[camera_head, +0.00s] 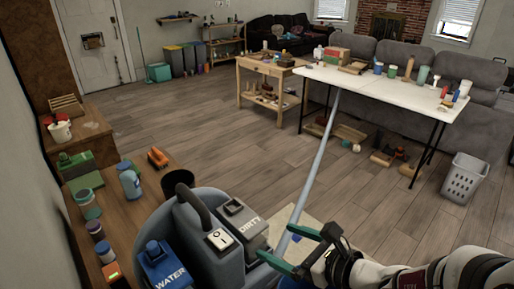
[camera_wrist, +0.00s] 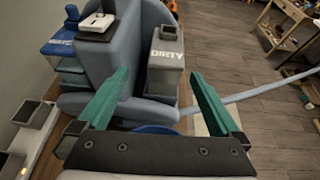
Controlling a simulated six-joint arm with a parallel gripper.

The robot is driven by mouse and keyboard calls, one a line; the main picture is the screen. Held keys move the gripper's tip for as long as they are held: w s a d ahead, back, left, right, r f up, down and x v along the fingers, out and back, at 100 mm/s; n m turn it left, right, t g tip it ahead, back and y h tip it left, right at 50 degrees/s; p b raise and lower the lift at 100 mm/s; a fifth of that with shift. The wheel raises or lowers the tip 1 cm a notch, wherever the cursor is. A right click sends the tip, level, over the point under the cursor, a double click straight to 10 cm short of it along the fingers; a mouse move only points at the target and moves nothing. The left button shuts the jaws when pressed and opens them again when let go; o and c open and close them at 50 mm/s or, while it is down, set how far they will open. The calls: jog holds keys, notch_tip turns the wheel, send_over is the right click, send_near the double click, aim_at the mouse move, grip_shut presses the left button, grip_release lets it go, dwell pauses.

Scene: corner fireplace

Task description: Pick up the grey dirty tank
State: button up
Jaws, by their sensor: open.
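The grey dirty tank (camera_head: 240,219), marked "DIRTY", sits in the right side of a blue-grey cleaning machine (camera_head: 183,232). In the wrist view the grey dirty tank (camera_wrist: 164,72) stands upright ahead of my gripper, between the lines of the two fingers but beyond their tips. My gripper (camera_head: 278,246) is open and empty, with green fingers spread apart. In the wrist view my gripper (camera_wrist: 159,76) has one finger left of the tank and one right of it. The tank's lower part is partly hidden by the machine's body in the head view.
A blue tank marked "WATER" (camera_head: 163,268) sits on the machine's left. A long pale hose or pole (camera_head: 314,175) rises at the right. A wooden bench (camera_head: 150,190) with bottles and jars runs along the left. The floor (camera_head: 200,118) beyond is mostly clear.

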aim_at(243, 218)
jog(key=shift+m, duration=0.3)
jog(key=x, duration=0.5)
jog(key=w+x, duration=0.1)
jog(key=x, duration=0.4)
jog(key=d+x, duration=0.1)
jog(key=x, duration=0.4)
jog(key=shift+w+a+r, duration=0.15)
jog(key=shift+w+a, duration=0.15)
jog(key=shift+w, duration=0.05)
grip_shut()
